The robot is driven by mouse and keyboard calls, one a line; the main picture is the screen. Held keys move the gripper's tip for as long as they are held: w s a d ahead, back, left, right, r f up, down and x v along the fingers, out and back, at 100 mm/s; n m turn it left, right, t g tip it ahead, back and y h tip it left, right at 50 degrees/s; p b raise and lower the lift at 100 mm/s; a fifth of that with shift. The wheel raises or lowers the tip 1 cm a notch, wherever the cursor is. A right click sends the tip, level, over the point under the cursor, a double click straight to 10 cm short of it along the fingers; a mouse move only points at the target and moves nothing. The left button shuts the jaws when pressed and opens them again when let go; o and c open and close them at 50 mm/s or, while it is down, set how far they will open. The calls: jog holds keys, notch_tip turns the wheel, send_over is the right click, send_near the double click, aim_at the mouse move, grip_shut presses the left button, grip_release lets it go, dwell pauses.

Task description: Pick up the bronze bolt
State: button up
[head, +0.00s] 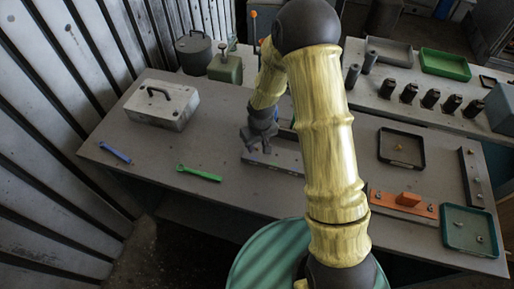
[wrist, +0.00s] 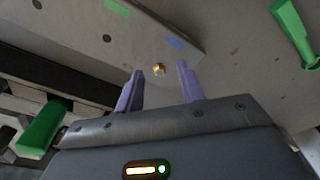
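A small bronze bolt (wrist: 159,69) shows in the wrist view, ahead of my fingers and in line with the gap between them. It is at the edge of a long grey block (wrist: 150,30) with green and blue patches; I cannot tell whether it rests on the block or beside it. My gripper (wrist: 159,75) is open, its two purple fingers apart with nothing between them. In the head view my gripper (head: 257,144) is low over the table at the left end of the grey block (head: 277,161). The bolt cannot be made out there.
A green wrench (head: 199,173) and a blue wrench (head: 116,153) lie left on the table (head: 150,210), near a grey lidded box (head: 161,105). To the right are a black tray (head: 384,161) with a small tan piece, an orange fixture (head: 402,202) and a teal tray (head: 455,246).

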jog(key=shift+f, duration=0.2)
dwell(0.3)
jog(key=shift+s+d, duration=0.1)
dwell(0.3)
jog(key=c, duration=0.8)
